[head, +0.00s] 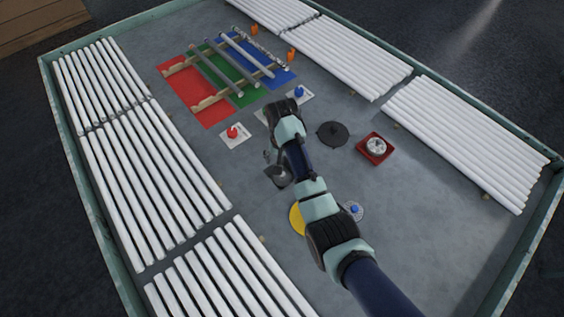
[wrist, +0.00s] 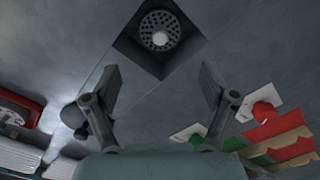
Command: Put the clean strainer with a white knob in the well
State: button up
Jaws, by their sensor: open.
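In the wrist view a grey perforated strainer with a white knob (wrist: 160,38) lies inside the dark square well (wrist: 126,44). Its knob faces the camera and it looks clean. How deep or level it sits cannot be told. My gripper (wrist: 160,74) is open and empty, its fingers spread apart and clear of the strainer. In the head view my gripper (head: 272,158) is beside the well (head: 280,178), partly hidden by my arm. Another round strainer (head: 376,145) with a pale knob sits in a red square tray (head: 375,158) to the right.
A dark lidded disc (head: 332,133) lies between my arm and the red tray. A blue-knobbed strainer (head: 354,212) and a yellow disc (head: 297,217) are near my arm. Red-knobbed (head: 232,132) and blue-knobbed (head: 299,92) plates lie beyond. White tubes (head: 150,170) line both sides.

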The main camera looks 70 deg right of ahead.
jog(key=shift+w, duration=0.1)
dwell(0.3)
jog(key=w+a+r+n+t+h, duration=0.1)
jog(key=w+a+r+n+t, duration=0.3)
jog(key=w+a, duration=0.5)
jog(key=w+a+r+n+t+h, duration=0.15)
jog(key=w+a+r+n, duration=0.3)
jog(key=a, duration=0.85)
jog(key=s+a+r+n+t+y, duration=0.1)
jog(key=s+a+r+n+t, duration=0.1)
jog(key=a+r, duration=0.5)
jog(key=s+a+r+n+t+y, duration=0.1)
jog(key=s+a+r+n+t, duration=0.2)
jog(key=a, duration=0.8)
notch_tip(320, 180, up, 4)
jog(key=shift+s+a+f+n+t, duration=0.1)
jog(key=shift+s+a+n+t, duration=0.25)
jog(key=shift+n+t, duration=0.55)
jog(key=shift+w+m+t+y, duration=0.1)
jog(key=shift+m+t+y, duration=0.15)
